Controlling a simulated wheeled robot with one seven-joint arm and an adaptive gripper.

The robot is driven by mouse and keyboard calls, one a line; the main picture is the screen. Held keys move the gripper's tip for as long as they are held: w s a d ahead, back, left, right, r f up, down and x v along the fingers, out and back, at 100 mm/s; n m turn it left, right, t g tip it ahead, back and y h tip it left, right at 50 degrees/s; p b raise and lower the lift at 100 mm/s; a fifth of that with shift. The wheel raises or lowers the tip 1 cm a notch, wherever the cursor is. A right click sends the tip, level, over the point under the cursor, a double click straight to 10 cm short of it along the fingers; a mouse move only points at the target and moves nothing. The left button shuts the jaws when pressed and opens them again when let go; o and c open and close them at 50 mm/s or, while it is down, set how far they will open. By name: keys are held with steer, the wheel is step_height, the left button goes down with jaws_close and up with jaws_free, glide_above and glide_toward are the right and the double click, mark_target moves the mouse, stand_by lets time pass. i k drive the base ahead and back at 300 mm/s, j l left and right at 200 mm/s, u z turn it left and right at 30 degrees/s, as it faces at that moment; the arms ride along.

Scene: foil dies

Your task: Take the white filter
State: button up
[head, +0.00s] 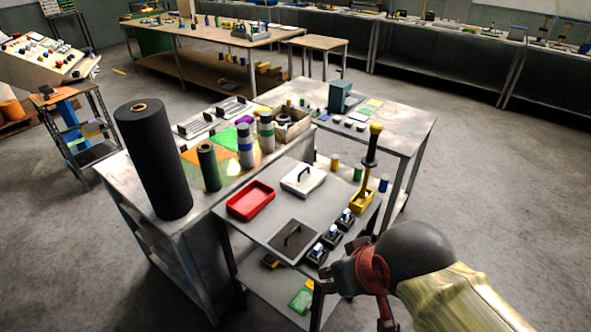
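A white square block with a dark handle on top, which looks like the white filter (297,184), lies on the grey table (262,232), right of the red tray. A dark square plate with a similar handle (290,243) lies nearer to me on the same table. My gripper (355,302) is at the table's near right corner, at the lower right of the view. Its fingers are spread apart and nothing shows between them. It is well apart from the white filter, to its lower right.
The red tray (251,200) sits left of the white filter. Several small dark blocks with blue-white tops (331,236) line the right edge. A tall yellow-topped tool (370,155) stands in a yellow holder behind them. A big black roll (152,160) stands at left.

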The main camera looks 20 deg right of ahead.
mark_target(302, 182)
steer(key=i+l, duration=0.25)
steer(key=l, duration=0.2)
steer(key=i+l, duration=0.25)
steer(key=l, duration=0.15)
steer(key=i+l, duration=0.25)
steer(key=l, duration=0.2)
steer(key=i+l, duration=0.2)
steer(key=l, duration=0.25)
steer(key=i, duration=0.4)
